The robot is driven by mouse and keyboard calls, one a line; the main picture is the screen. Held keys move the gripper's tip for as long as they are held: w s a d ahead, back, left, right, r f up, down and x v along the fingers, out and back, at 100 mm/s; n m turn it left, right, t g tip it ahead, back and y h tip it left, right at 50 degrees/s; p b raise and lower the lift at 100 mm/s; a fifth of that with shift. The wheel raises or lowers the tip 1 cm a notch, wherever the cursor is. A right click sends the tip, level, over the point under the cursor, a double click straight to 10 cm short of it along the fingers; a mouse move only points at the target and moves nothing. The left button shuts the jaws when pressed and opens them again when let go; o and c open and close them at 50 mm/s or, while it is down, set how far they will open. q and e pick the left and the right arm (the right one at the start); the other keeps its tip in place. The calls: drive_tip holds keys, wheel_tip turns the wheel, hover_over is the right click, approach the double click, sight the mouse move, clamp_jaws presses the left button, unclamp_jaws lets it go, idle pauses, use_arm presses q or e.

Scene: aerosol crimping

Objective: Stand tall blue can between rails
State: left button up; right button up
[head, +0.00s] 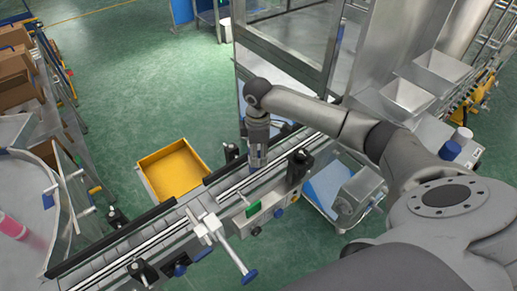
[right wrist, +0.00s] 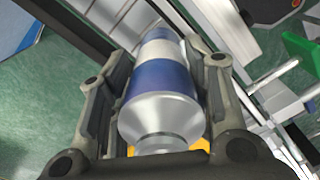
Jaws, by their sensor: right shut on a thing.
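The tall blue can (right wrist: 158,82) is in the right wrist view, with a silver shoulder and neck toward the camera and a pale band farther down. My right gripper (head: 257,160) is shut on it, one finger on each side. In the head view this gripper points down over the conveyor, between the rails (head: 158,236). The can is mostly hidden by the fingers there. Whether its base touches the belt cannot be told. My left gripper is not in view.
A yellow bin (head: 172,170) stands on the floor left of the conveyor. Black clamps (head: 299,166) and a green-ended part (head: 253,209) sit along the conveyor's near side. A metal-framed machine (head: 290,60) stands behind. A pink can (head: 13,227) lies at far left.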

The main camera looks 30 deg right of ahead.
drive_tip(key=shift+d+f+p, duration=0.1)
drive_tip(key=shift+f+p, duration=0.15)
drive_tip(key=shift+p, duration=0.1)
idle(0.7)
drive_tip(key=shift+s+a+f, duration=0.25)
drive_tip(key=shift+s+f, duration=0.3)
drive_tip(key=shift+f, duration=0.25)
idle(0.9)
drive_tip(key=o, duration=0.8)
drive_tip(key=shift+c, duration=0.2)
drive_tip(key=o, duration=0.4)
drive_tip(key=shift+w, duration=0.1)
drive_tip(key=shift+r, duration=0.15)
drive_tip(key=r, duration=1.2)
drive_tip(key=shift+w+d+r, duration=0.1)
drive_tip(key=shift+w+r, duration=0.1)
drive_tip(key=shift+w, duration=0.1)
drive_tip(key=shift+s, duration=0.1)
